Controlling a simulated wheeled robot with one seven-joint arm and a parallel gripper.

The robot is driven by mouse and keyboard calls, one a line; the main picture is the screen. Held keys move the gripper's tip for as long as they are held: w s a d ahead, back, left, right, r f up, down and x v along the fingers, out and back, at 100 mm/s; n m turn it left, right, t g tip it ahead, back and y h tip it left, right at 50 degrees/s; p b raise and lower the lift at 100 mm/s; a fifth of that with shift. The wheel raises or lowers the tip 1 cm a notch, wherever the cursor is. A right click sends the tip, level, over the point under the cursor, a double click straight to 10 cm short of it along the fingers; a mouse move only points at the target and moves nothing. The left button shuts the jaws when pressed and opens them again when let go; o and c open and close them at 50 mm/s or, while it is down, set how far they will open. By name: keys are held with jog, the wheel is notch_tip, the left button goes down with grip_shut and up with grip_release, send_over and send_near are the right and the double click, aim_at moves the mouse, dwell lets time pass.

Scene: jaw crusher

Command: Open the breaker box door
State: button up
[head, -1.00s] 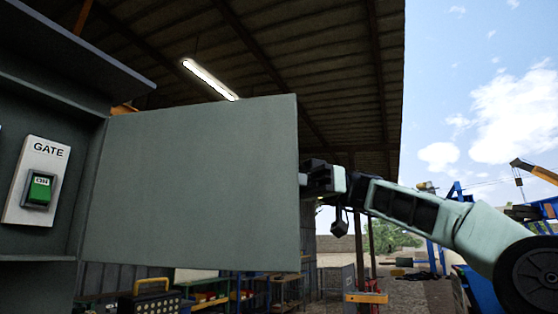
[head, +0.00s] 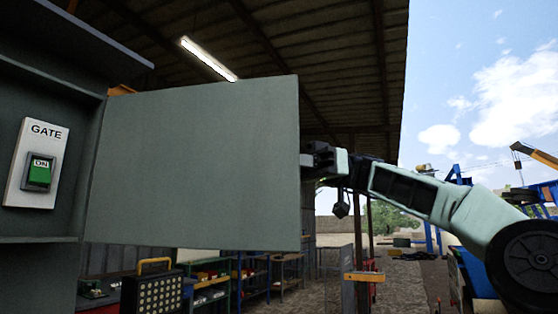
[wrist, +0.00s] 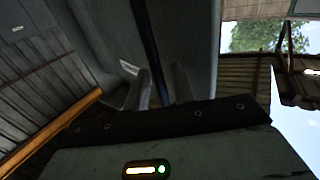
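The breaker box (head: 40,100) stands at the left in the head view, with its inside showing. Its grey door (head: 200,165) is swung out to the right, a wide flat panel hinged at its left edge. Inside the box is a white plate marked GATE with a green switch (head: 39,173) reading ON. My gripper (head: 308,160) is at the door's free right edge, its fingertips partly hidden there. In the wrist view my two fingers (wrist: 163,88) stand apart on either side of a dark strip that looks like the door edge (wrist: 150,45). Whether they press on it is unclear.
A black and yellow work lamp (head: 153,290) and shelves with bins (head: 215,285) stand below and behind the door. A yellow-topped stand (head: 364,277) is beyond the gripper. Open yard lies at the right, under the shed roof's edge.

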jog(key=p+v, duration=0.9)
jog(key=v, duration=0.7)
jog(key=shift+w+d+p, duration=0.2)
jog(key=shift+d+p, duration=0.1)
jog(key=shift+p, duration=0.1)
